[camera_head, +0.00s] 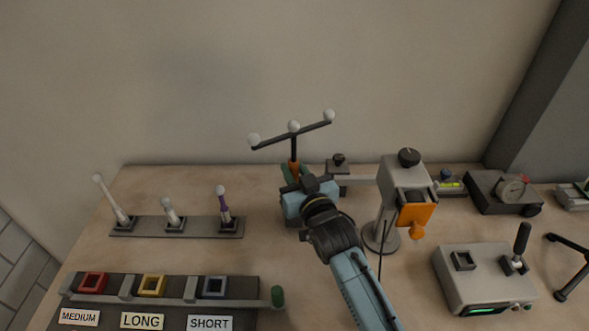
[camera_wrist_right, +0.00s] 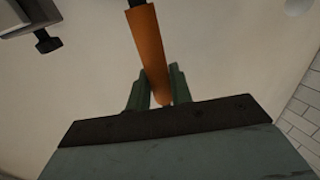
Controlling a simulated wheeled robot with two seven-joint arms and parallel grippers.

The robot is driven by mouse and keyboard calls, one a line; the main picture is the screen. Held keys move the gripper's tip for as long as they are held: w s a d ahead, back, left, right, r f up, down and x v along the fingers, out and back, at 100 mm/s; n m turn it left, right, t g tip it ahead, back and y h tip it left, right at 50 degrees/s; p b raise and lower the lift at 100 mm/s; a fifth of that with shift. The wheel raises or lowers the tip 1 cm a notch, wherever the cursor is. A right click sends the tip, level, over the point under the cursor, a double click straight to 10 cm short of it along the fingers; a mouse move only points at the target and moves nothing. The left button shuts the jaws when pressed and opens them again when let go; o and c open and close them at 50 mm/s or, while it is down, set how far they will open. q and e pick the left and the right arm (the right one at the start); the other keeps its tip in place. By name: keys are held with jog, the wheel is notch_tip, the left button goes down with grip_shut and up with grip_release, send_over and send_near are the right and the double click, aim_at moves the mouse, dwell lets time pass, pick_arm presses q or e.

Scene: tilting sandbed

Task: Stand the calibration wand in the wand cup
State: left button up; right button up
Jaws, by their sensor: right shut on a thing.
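The calibration wand is a dark T-bar (camera_head: 275,139) with three white balls and an orange handle (camera_head: 293,170). My right gripper (camera_head: 293,179) is shut on the orange handle, holding the wand roughly upright with its bar tilted up to the right. In the right wrist view the handle (camera_wrist_right: 149,45) runs between the two green fingers (camera_wrist_right: 157,85), and its lower end shows between them. I cannot pick out the wand cup for certain; the gripper and arm hide part of the bench. My left gripper is not in view.
A grey stand (camera_head: 382,232) with an orange plate (camera_head: 415,214) is close right of my arm. A rack (camera_head: 150,228) of white-tipped pins and a labelled holder (camera_head: 240,318) lie left. A control box (camera_head: 480,290) and dark gauge box (camera_head: 487,197) stand right.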

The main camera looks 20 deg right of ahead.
jog(key=o, duration=1)
jog(key=s, duration=0.9)
jog(key=s+d, duration=0.1)
jog(key=s, duration=0.3)
jog(key=shift+s+p, duration=0.2)
jog(key=shift+p, duration=0.15)
